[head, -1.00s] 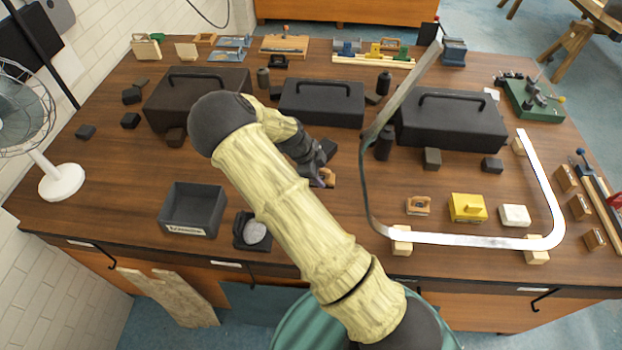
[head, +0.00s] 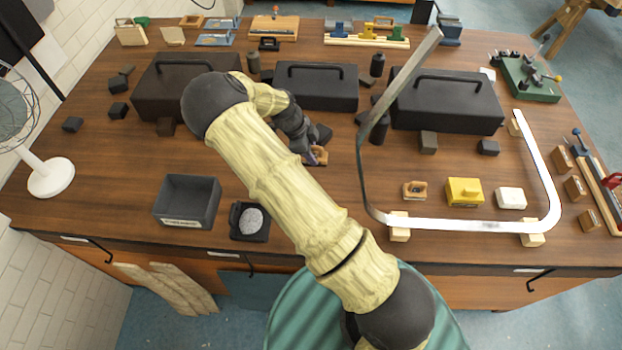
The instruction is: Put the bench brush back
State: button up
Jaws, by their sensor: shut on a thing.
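My gripper (head: 314,152) is at the end of the bent arm, low over the middle of the bench, in front of the middle black case. It is shut on a small wooden piece (head: 320,160) with a purple part beside it. The fingers and wrist hide much of this piece. I cannot tell whether it is the bench brush, or whether it touches the bench top. A similar small wooden piece (head: 415,190) lies apart to the right.
An open black bin (head: 187,222) and a black tray with a pale round thing (head: 250,222) stand at the front left. Black cases (head: 318,88) stand behind. A bent metal strip (head: 460,226) on wooden blocks curves around a yellow block (head: 465,190) and a white block (head: 510,198).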

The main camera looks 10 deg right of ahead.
jog(key=shift+f+p, duration=1.3)
jog(key=shift+f, duration=1.6)
notch_tip(320, 180, down, 3)
jog(key=shift+f+p, duration=0.1)
jog(key=shift+p, duration=0.95)
jog(key=shift+f, duration=0.5)
jog(key=shift+f, duration=0.15)
jog(key=o, duration=1)
jog(key=shift+c, duration=0.2)
jog(key=shift+a+r, duration=0.1)
jog(key=shift+r, duration=0.15)
